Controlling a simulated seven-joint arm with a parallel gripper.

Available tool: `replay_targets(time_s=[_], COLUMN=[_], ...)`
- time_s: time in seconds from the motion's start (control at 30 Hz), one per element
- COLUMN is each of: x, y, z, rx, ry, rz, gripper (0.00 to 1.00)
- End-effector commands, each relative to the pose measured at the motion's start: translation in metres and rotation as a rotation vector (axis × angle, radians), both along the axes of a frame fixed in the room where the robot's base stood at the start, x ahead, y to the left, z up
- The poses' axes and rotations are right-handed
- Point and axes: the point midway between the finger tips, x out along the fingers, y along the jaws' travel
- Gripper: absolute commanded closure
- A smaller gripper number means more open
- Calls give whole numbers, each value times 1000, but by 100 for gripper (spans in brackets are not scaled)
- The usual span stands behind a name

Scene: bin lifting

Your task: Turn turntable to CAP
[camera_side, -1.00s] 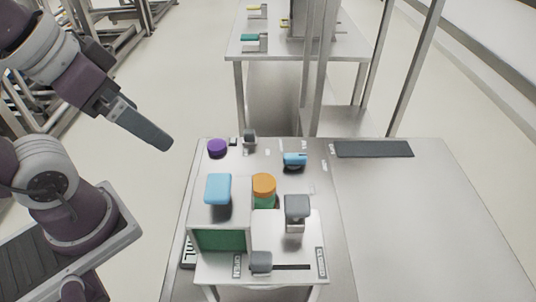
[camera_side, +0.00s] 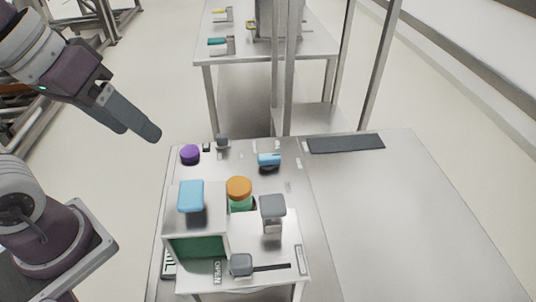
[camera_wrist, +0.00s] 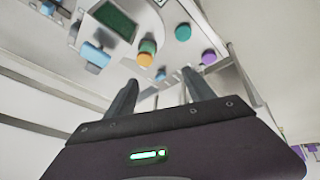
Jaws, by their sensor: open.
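The metal station (camera_side: 255,250) has no part that I can surely name as the turntable. A light blue handled knob (camera_side: 269,160) sits at its back, with small labels around it too small to read. An orange cap (camera_side: 239,187) on a green body stands in the middle; the orange top also shows in the wrist view (camera_wrist: 144,60). A purple knob (camera_side: 190,154) is at the back left, also in the wrist view (camera_wrist: 208,58). My gripper (camera_side: 138,132) is open and empty, in the air left of the station. Its two fingers (camera_wrist: 160,77) are apart in the wrist view.
A box with a light blue handle (camera_side: 191,195) and green window stands at the front left. A grey-topped post (camera_side: 272,206) and a grey slider (camera_side: 241,264) beside "OPEN" are at the front.

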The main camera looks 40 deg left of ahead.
Motion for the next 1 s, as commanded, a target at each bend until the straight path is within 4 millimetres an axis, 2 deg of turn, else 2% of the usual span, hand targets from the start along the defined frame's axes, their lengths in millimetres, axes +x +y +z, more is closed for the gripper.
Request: replay_targets(time_s=[0.03, 0.07, 0.1, 0.17, 0.2, 0.27, 0.3, 0.4, 0.5, 0.6, 0.9, 1.0], x=[25, 43, 70, 112, 139, 177, 198, 234, 250, 256, 268, 272], y=[-13, -22, -32, -41, -44, -44, -41, -29, -17, -13, -27, -30], z=[-2, -3, -7, -20, -34, -61, -82, -133, -169, -185, -233, -243], rx=[-129, -221, -340, -497, -585, -689, -739, -817, -848, -859, -856, -857], ry=[65, 107, 168, 262, 322, 400, 438, 493, 504, 504, 506, 506], rz=[124, 227, 381, 636, 815, 1088, 1263, 1633, 1867, 1964, 1972, 1969], gripper=[49, 55, 56, 56, 56, 56, 56, 56, 56, 56, 56, 56])
